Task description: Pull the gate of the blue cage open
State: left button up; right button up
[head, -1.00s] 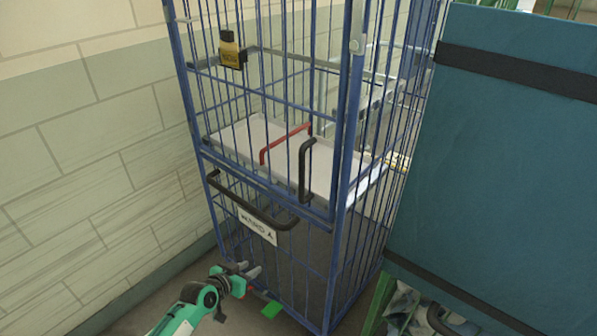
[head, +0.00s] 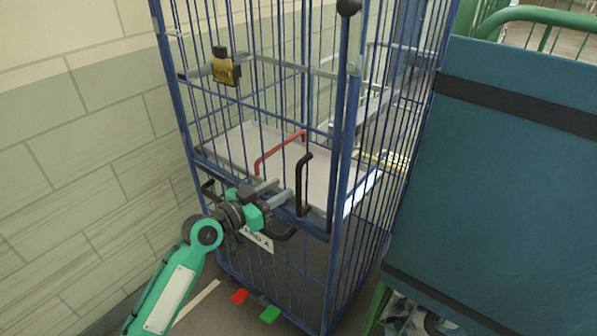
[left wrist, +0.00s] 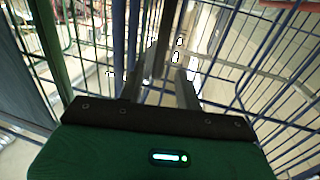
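The blue cage (head: 337,245) is a tall wire cage standing by the wall. Its upper barred gate (head: 215,130) appears closed and carries an upright black handle (head: 303,187) near its right edge. My left gripper (head: 281,191) is in front of the gate, just left of that handle. Its two grey fingers are apart and point toward the handle. I cannot tell whether they touch it. My right gripper is out of view.
A red handle (head: 279,150) shows behind the gate bars, above a pale shelf (head: 240,145). A lower black bar handle (head: 283,236) is partly hidden by my gripper. A large teal panel (head: 510,170) stands close on the right.

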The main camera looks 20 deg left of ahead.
aim_at(299, 178)
pick_arm(q)
jog(key=shift+p+x, duration=1)
jog(key=shift+x, duration=2.55)
grip_shut()
